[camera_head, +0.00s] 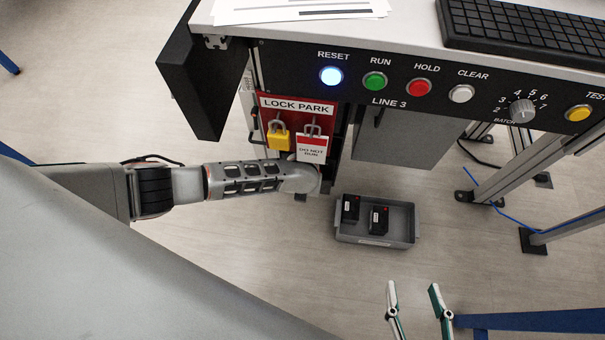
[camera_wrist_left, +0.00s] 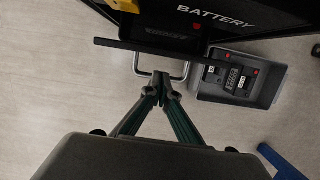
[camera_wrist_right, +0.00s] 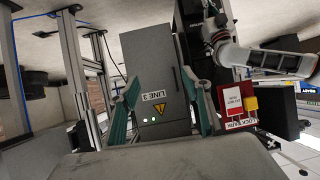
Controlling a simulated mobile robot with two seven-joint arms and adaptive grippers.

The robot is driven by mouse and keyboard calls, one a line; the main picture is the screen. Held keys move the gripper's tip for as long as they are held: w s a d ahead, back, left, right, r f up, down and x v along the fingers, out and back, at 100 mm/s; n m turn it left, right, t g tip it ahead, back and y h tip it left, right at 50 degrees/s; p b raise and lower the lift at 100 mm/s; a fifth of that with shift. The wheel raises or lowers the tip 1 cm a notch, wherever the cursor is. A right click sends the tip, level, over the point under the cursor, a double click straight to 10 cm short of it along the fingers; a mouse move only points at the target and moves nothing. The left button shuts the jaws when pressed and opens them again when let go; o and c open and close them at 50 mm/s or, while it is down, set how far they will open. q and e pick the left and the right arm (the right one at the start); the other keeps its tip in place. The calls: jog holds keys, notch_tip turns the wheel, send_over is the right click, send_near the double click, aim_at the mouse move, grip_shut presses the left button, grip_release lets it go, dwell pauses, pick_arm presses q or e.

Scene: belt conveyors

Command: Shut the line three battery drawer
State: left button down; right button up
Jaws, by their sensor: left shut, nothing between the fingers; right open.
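The battery drawer (camera_wrist_left: 150,50) shows in the left wrist view below the white BATTERY lettering. It stands open, its dark front out from the housing, with a battery with a red dot (camera_wrist_left: 202,30) inside. A silver bar handle (camera_wrist_left: 184,72) is on its front. My left gripper (camera_wrist_left: 162,76) is shut and empty, its tips at the handle; I cannot tell if they touch. In the head view the console hides the drawer, and the left fingers are hidden. My right gripper (camera_head: 412,290) is open and empty, low in the head view, away from the console.
A grey bin (camera_head: 374,240) with two black batteries is on the floor beside the drawer. The LINE 3 panel (camera_head: 420,95) with buttons is above, and the red LOCK PARK board (camera_head: 297,104) with padlocks hangs near my left wrist. A grey cabinet (camera_wrist_right: 155,70) faces my right gripper.

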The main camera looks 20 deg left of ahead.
pick_arm(q)
jog(key=shift+w+a+f, duration=0.2)
jog(key=shift+w+f, duration=0.15)
jog(key=shift+w, duration=0.15)
jog(key=shift+w+a+r, duration=0.15)
jog(key=shift+w, duration=0.25)
pick_arm(e)
jog(key=shift+w+a+r, duration=0.25)
jog(key=shift+w+r, duration=0.3)
jog(key=shift+r, duration=0.15)
jog(key=shift+f, duration=0.1)
